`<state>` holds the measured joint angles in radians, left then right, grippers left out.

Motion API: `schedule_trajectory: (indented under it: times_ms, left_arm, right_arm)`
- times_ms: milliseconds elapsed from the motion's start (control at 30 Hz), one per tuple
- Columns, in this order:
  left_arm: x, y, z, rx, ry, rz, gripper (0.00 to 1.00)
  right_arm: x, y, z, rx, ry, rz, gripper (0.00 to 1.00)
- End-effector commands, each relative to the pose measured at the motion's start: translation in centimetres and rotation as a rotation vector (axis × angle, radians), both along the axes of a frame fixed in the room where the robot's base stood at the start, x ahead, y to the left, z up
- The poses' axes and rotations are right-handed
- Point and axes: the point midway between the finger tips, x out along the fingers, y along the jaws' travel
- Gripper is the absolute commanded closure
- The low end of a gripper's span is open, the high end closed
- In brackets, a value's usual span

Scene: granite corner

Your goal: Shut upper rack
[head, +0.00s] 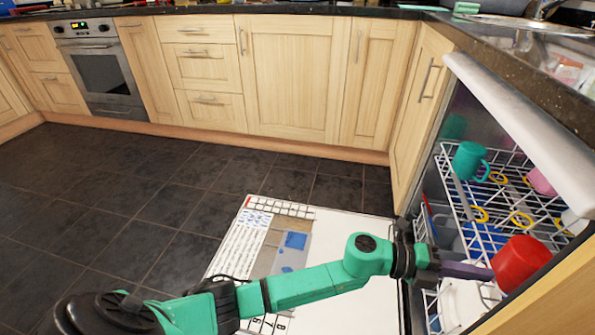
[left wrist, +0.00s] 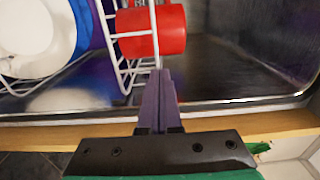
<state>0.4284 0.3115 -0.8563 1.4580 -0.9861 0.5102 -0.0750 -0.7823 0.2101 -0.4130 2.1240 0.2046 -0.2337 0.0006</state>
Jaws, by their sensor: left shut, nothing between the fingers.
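The upper rack (head: 462,205) is a white wire basket in the open dishwasher at the right of the head view. It holds a green mug (head: 468,160), a pink cup (head: 541,181) and a red cup (head: 522,262). My left gripper (head: 489,274) is at the rack's near side, its purple fingers shut and empty, tips beside the red cup. In the left wrist view, the shut fingertips (left wrist: 160,73) lie close to a white rack wire (left wrist: 154,35), with the red cup (left wrist: 168,30) just beyond. I cannot tell whether they touch. My right gripper is not in view.
A dark countertop (head: 480,42) and a thick pale bar (head: 520,125) overhang the rack. White dishes (head: 462,300) sit lower down. A white panel (head: 345,225) with printed pictures lies low under my left arm. The dark tiled floor (head: 120,190) is clear at left.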

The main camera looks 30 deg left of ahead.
Motion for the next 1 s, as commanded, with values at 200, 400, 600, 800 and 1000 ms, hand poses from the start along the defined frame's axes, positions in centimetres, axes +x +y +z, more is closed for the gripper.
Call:
schedule_trajectory:
  times_ms: [200, 400, 600, 800, 1000]
  left_arm:
    - [0.8, -2.5, 0.0, -0.001, 0.000, -0.001, 1.00]
    - [1.0, -3.2, 0.0, -0.001, 0.000, 0.001, 1.00]
    - [1.1, -3.3, 0.2, -0.003, -0.002, 0.002, 1.00]
    - [1.1, -3.4, 0.3, -0.005, -0.003, 0.002, 1.00]
    - [1.1, -3.4, 0.4, -0.007, -0.004, 0.003, 1.00]
  right_arm:
    - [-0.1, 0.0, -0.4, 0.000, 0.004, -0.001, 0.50]
    - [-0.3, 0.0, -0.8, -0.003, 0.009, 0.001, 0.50]
    - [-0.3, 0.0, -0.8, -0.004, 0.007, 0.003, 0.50]
    - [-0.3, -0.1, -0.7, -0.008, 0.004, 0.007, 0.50]
    - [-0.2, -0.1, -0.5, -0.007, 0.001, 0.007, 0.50]
